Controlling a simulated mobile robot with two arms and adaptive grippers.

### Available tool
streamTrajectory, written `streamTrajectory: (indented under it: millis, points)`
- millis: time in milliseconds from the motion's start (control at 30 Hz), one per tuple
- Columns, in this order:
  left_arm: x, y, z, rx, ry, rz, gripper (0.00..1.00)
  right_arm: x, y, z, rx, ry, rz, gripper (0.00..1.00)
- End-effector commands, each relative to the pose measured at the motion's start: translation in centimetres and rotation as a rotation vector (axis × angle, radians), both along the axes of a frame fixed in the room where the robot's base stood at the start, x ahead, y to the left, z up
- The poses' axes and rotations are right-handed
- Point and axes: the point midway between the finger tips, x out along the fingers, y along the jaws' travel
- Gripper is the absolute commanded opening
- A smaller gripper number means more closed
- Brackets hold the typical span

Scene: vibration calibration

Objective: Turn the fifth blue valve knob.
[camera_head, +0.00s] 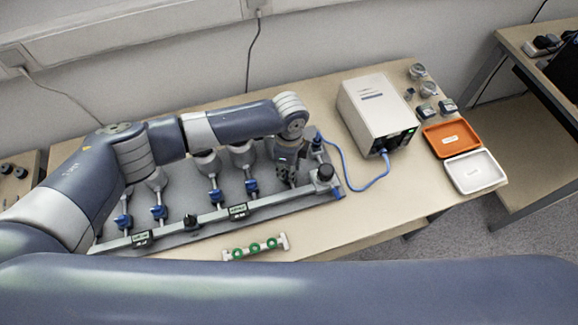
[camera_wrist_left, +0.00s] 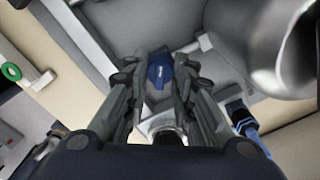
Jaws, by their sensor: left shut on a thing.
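A grey valve panel (camera_head: 184,229) lies on the table with several blue valve knobs along it. Four-side neighbours include a knob at the left end (camera_head: 123,222), one beside it (camera_head: 158,212), one near the middle (camera_head: 215,197) and one just left of my gripper (camera_head: 250,187). My left gripper (camera_head: 284,178) points down near the panel's right end and hides what it holds in the head view. In the left wrist view, a blue valve knob (camera_wrist_left: 160,73) sits between the fingertips of my left gripper (camera_wrist_left: 159,76), which is shut on it. My right gripper is not in view.
A white instrument box (camera_head: 377,112) with a blue cable stands right of the panel. An orange tray (camera_head: 451,138) and a white tray (camera_head: 475,172) lie at the right. A rack with green rings (camera_head: 255,247) lies in front of the panel. My arm crosses the bottom.

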Motion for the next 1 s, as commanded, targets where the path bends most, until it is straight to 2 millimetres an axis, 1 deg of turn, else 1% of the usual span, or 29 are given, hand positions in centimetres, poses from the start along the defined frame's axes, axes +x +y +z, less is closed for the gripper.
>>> streamTrajectory:
  millis: [600,800,1000]
  points:
    - [-0.02,-0.08,-0.02,-0.001,0.000,-0.584,0.00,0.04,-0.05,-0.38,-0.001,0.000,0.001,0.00]
    - [-0.04,-0.09,-0.02,-0.003,0.000,-0.747,0.00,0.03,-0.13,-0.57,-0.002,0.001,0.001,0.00]
    - [-0.03,-0.11,0.00,-0.003,-0.001,-0.868,0.00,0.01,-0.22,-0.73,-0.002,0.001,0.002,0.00]
